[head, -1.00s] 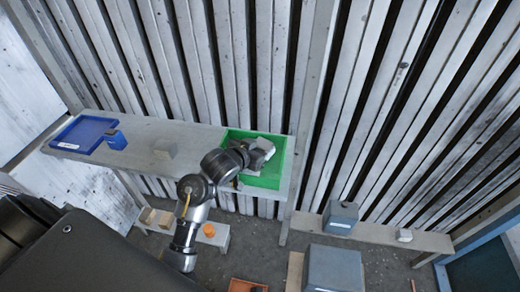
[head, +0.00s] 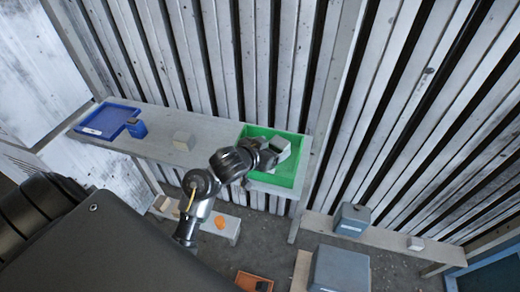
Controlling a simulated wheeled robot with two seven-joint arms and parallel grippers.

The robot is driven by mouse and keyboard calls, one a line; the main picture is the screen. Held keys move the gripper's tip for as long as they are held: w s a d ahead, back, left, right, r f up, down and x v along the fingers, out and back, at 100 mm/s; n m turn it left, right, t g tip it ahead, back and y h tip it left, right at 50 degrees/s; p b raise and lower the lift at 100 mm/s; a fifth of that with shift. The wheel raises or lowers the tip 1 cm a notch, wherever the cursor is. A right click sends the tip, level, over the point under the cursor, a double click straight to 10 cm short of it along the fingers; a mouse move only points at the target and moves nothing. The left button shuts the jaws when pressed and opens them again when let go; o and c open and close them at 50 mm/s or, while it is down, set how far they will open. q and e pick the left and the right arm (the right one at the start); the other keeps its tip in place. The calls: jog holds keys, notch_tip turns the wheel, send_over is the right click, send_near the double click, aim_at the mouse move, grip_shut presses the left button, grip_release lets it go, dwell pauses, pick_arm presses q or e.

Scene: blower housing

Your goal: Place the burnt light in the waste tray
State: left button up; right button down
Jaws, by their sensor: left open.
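A green tray (head: 300,160) stands at the right end of the long shelf. It is probably the waste tray, though I can read no label on it. A small block with a pale top and darker side (head: 281,146), likely the burnt light, is inside the green tray's outline at the fingers. My left gripper (head: 272,155) is over the tray and open, right beside this block. The fingers partly hide the block, and I cannot tell if they touch it. My right gripper is out of view.
A blue tray (head: 92,130) and a small blue container (head: 137,129) are at the shelf's left end. Grey boxes (head: 352,219) (head: 338,270) stand lower right. An orange tray (head: 252,281) is on the floor.

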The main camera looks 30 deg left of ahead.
pick_arm(q)
jog(key=p+v, duration=0.2)
jog(key=v, duration=0.6)
jog(key=shift+s, duration=0.15)
jog(key=shift+s+a+r+p, duration=0.1)
jog(key=shift+s+r+p, duration=0.2)
jog(key=shift+s, duration=0.15)
jog(key=shift+f, duration=0.1)
